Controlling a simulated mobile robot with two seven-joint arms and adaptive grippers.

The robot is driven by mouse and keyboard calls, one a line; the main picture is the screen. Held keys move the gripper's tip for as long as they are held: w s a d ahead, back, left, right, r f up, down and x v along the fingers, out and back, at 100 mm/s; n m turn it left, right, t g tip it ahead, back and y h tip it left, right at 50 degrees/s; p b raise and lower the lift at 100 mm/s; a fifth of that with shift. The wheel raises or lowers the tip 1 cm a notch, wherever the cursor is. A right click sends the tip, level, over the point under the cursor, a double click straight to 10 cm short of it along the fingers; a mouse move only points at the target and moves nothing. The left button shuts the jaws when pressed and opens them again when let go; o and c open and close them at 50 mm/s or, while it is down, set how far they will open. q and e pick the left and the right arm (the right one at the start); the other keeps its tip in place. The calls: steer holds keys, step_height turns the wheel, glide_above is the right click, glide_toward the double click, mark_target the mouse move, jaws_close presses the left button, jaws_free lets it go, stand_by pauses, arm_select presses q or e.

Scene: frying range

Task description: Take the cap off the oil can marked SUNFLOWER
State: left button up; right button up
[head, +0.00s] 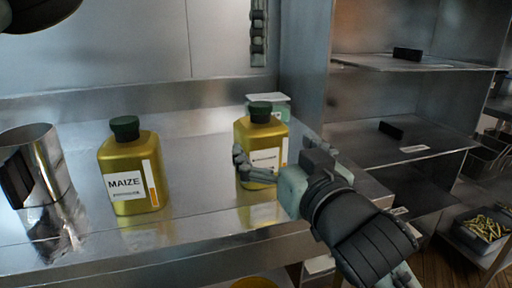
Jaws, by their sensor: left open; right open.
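A gold oil can (262,136) with a dark green cap (260,111) stands upright on the steel counter; its label print is too small to read surely. A second gold can (128,178), marked MAIZE, stands to its left with its dark green cap (125,128) on. My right gripper (272,158) is open around the body of the first can, with one finger across its front left and another at its right; contact cannot be told.
A shiny metal container (47,160) stands at the left of the counter (190,225). A pale green box (280,101) sits behind the right can. Steel shelves (420,133) are at the right. The counter between the two cans is clear.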

mark_target(260, 104)
arm_select(q)
steer(key=shift+f, duration=0.1)
arm_select(e)
steer(key=x, duration=0.6)
steer(key=shift+w+a, duration=0.1)
steer(key=shift+w, duration=0.25)
steer(key=shift+c, duration=0.2)
jaws_close()
arm_select(q)
steer(key=m, duration=0.4)
steer(key=shift+m, duration=0.4)
steer(key=m, duration=1.7)
steer(key=shift+f+m, duration=0.25)
steer(key=shift+m, duration=0.05)
step_height(260, 104, down, 8)
steer(key=shift+r, duration=0.25)
